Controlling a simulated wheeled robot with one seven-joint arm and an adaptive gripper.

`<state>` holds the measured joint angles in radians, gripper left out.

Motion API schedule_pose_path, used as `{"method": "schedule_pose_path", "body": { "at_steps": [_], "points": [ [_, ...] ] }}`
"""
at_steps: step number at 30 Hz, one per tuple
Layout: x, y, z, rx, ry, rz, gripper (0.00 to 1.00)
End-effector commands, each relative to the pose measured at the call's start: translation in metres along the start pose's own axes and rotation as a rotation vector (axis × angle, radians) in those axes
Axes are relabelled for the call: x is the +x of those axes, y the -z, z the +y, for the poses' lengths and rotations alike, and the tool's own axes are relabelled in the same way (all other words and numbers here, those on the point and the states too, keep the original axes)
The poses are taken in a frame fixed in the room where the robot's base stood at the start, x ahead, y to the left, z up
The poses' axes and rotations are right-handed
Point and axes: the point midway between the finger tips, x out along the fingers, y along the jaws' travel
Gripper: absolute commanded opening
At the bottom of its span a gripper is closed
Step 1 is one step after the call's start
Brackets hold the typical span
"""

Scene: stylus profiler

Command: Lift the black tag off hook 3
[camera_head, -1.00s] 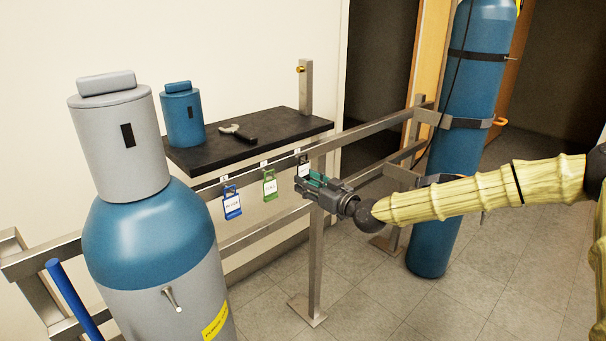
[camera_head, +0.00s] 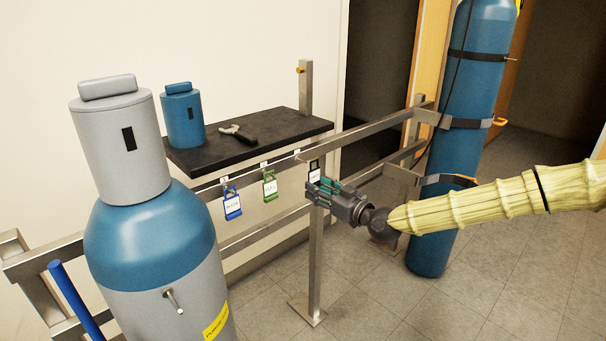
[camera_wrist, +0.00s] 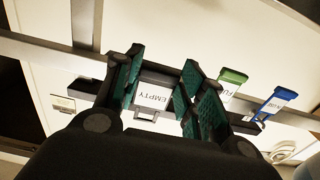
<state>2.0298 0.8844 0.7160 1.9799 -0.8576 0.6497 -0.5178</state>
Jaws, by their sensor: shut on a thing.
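The black tag (camera_head: 314,171) has a white label that reads EMPTY, upside down in the wrist view (camera_wrist: 153,97). My gripper (camera_head: 318,185) is shut on it, with the tag between the green-padded fingers (camera_wrist: 157,88). The tag sits in front of the rail post, to the right of the small white marker at hook 3 (camera_head: 297,153), and looks apart from the hook. The hook itself is too small to make out. A green tag (camera_head: 269,186) and a blue tag (camera_head: 232,206) hang to the left on the same rail.
A black shelf (camera_head: 275,136) behind the rail (camera_head: 350,135) bears a blue container (camera_head: 183,118) and a dark-handled tool (camera_head: 238,133). A large gas cylinder (camera_head: 150,240) stands at left front; a blue cylinder (camera_head: 470,85) is strapped at right. Floor in front is open.

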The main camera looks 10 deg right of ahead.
Motion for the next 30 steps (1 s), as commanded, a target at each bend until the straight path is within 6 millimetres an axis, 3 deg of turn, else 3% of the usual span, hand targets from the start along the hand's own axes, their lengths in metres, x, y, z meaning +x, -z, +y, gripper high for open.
{"method": "schedule_pose_path", "body": {
  "at_steps": [19, 30],
  "points": [
    [-0.029, 0.0, 0.0, 0.0, 0.0, 0.0, 0.02],
    [-0.032, 0.0, 0.0, 0.0, 0.0, 0.0, 0.02]
  ]
}}
